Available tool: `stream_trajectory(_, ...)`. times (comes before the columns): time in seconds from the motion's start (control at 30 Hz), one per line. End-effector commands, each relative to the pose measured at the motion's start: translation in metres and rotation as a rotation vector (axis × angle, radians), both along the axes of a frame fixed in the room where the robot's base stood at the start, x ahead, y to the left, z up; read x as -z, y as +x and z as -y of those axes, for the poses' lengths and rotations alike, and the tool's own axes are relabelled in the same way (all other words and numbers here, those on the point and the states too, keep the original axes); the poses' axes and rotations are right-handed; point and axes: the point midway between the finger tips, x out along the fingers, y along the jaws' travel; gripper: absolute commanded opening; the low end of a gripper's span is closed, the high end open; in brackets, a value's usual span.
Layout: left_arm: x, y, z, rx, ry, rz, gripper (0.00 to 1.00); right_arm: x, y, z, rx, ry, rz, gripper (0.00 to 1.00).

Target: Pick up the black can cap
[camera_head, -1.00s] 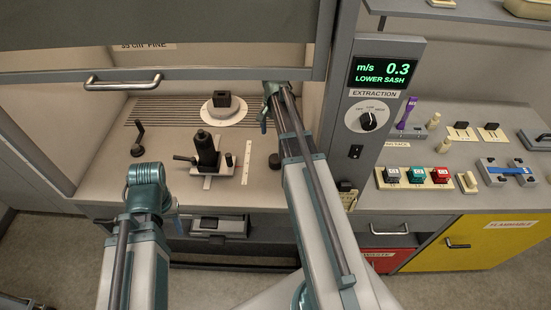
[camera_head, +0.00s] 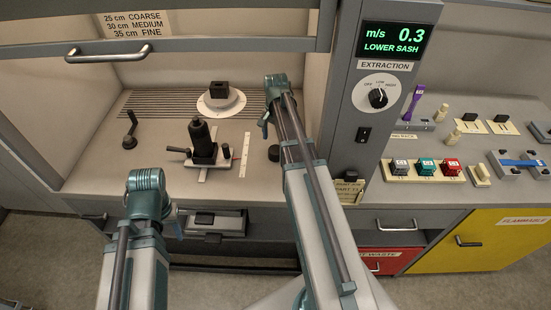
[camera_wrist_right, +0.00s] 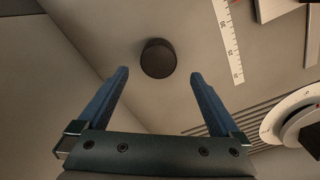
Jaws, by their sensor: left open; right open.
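The black can cap (camera_head: 273,153) appears as a small dark round piece on the pale hood floor, left of my right arm in the head view. In the right wrist view the cap (camera_wrist_right: 158,58) lies ahead of the fingertips, roughly centred between them and apart from them. My right gripper (camera_wrist_right: 158,80) is open with nothing between its blue fingers. In the head view my right gripper (camera_head: 264,123) is partly hidden by its own arm. My left gripper (camera_head: 176,222) is low in front of the bench, mostly hidden by its wrist; it is open.
A black bottle-shaped object (camera_head: 199,137) stands on a fixture left of the cap, beside a white ruler strip (camera_head: 244,155). A round white dial base (camera_head: 221,105) is behind. The hood's right post (camera_head: 366,120) and raised sash handle (camera_head: 108,53) border the space.

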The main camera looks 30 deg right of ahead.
Motion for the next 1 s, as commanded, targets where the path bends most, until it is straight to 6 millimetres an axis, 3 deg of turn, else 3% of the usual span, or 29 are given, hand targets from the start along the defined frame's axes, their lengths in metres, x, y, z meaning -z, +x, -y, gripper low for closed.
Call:
stream_trajectory(0.33, 0.011, 0.0, 0.0, 0.0, 0.0, 0.0, 0.5, 0.011, -0.001, -0.001, 0.0, 0.0, 0.0, 1.0)
stream_trajectory(0.7, 0.053, 0.0, 0.0, 0.0, 0.0, 0.0, 0.5, 0.053, -0.005, -0.004, 0.0, 0.0, 0.0, 1.0)
stream_trajectory(1.0, 0.054, 0.0, 0.0, 0.0, 0.0, 0.0, 0.5, 0.054, -0.005, -0.004, 0.0, 0.0, 0.0, 1.0)
